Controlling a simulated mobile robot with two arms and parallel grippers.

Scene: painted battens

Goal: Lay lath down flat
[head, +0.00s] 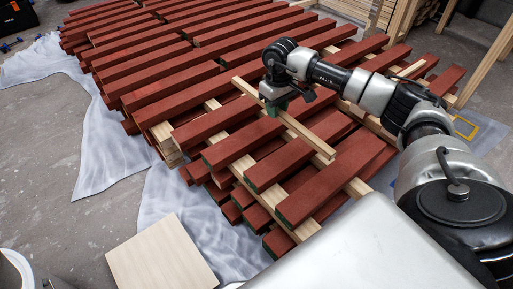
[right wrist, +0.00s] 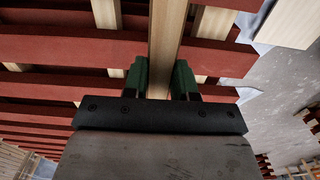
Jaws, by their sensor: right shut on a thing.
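A thin bare-wood lath (head: 304,132) lies slantwise above the red painted battens (head: 250,145) in the head view. My right gripper (head: 274,102) is shut on it near its upper left end. In the right wrist view the lath (right wrist: 165,40) runs between the two green fingers of the right gripper (right wrist: 160,80), with red battens (right wrist: 60,55) behind it. Whether the lath touches the battens under it I cannot tell. My left gripper does not show.
Other pale laths (head: 243,165) lie crosswise between the layers of battens. A pale wooden board (head: 162,256) is at the lower left, near crumpled translucent sheeting (head: 112,140). A wooden frame (head: 487,60) stands at the right. Bare floor shows at the left.

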